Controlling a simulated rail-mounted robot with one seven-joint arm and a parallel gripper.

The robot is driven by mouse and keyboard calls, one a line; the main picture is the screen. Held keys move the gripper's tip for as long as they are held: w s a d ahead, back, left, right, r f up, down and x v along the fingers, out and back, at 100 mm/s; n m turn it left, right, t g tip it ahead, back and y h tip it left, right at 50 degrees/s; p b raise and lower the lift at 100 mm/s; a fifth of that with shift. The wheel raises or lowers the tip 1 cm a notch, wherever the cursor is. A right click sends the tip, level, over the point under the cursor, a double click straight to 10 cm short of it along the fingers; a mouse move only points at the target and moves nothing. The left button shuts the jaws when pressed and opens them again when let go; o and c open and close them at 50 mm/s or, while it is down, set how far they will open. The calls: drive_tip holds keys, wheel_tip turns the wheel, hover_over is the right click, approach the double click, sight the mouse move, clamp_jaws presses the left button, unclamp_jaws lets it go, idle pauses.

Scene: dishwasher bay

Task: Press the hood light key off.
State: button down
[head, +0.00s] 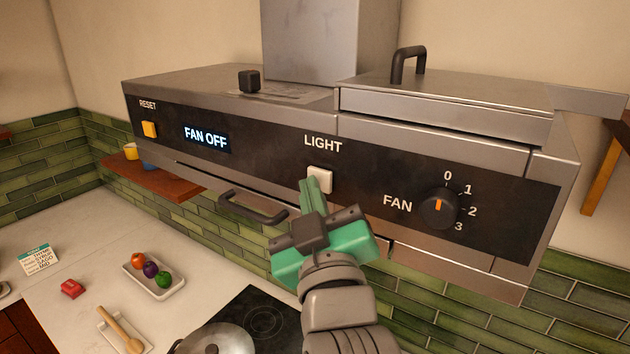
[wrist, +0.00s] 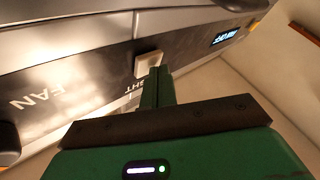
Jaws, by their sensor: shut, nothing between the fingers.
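The hood light key (head: 320,179) is a pale square key under the word LIGHT on the hood's dark front panel (head: 270,150). My green gripper (head: 311,183) is shut and empty, its fingertips at the lower left part of the key in the head view. In the wrist view the key (wrist: 148,63) shows just beyond the fingertips (wrist: 156,72). The fingertips look very close to the key or touching it; I cannot tell which. The panel around the key looks warmly lit in the wrist view.
The fan knob (head: 438,208) is right of the key, with its marker near 0. A display (head: 206,138) reads FAN OFF beside a yellow RESET key (head: 149,129). A handle (head: 252,208) juts out below the panel. A pan lid (head: 217,340) stands below.

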drive_tip(key=shift+s, duration=0.1)
idle(0.3)
drive_tip(key=shift+s+a, duration=0.2)
drive_tip(key=shift+s, duration=0.05)
drive_tip(key=s+a, duration=0.3)
drive_tip(key=s, duration=0.1)
drive_tip(key=shift+s+a+p, duration=0.35)
drive_tip(key=shift+s+p, duration=0.05)
drive_tip(key=s+r+m+t+h+p, duration=0.1)
drive_tip(key=s+r+m+t+p, duration=0.2)
drive_tip(key=s+r+m, duration=0.3)
drive_tip(key=s+r, duration=0.5)
drive_tip(key=s, duration=0.2)
drive_tip(key=shift+s+d+r+m+t, duration=0.3)
drive_tip(key=shift+s+d+r, duration=0.05)
drive_tip(key=shift+r, duration=0.05)
